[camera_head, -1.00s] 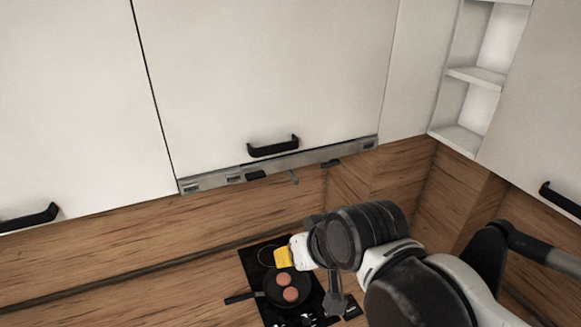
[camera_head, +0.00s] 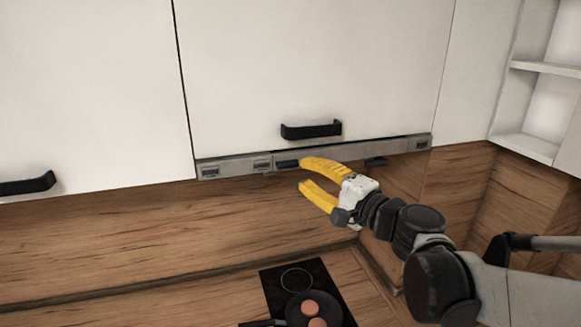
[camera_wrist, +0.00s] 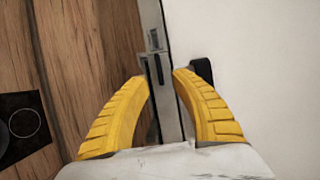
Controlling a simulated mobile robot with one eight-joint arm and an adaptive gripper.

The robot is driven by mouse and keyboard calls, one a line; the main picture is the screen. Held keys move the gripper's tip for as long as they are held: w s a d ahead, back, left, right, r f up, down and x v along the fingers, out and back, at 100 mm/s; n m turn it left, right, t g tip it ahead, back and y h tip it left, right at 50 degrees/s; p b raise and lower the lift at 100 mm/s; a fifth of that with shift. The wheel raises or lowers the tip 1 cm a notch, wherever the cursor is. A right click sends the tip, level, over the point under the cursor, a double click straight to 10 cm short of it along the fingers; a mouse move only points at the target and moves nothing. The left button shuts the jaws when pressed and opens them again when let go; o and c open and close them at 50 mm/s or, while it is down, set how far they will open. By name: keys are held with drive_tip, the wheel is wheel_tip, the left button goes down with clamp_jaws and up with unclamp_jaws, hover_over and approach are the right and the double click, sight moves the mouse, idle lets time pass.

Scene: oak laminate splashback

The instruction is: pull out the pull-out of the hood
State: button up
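The hood's pull-out is a slim grey metal front (camera_head: 236,166) under the white cabinet door, flush along its lower edge. It also shows in the wrist view as a grey strip (camera_wrist: 169,112) with dark slots, running between my fingers. My gripper (camera_head: 301,174) has yellow fingers spread apart, with tips at the front's lower middle. In the wrist view, the gripper (camera_wrist: 160,75) is open, one finger on each side of the strip, with nothing visibly clamped. Whether the tips touch the front cannot be told. The fingers hide part of the strip.
A black door handle (camera_head: 311,130) sits just above the strip; it shows beside the right finger in the wrist view (camera_wrist: 203,72). Below are a black hob (camera_head: 275,287) and a pan (camera_head: 299,307) with round reddish pieces. Open shelves (camera_head: 545,68) stand at right.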

sight(292, 167)
drive_tip(key=x, duration=0.6)
drive_tip(key=shift+w+a, duration=0.2)
clamp_jaws()
drive_tip(key=shift+s+d, duration=0.1)
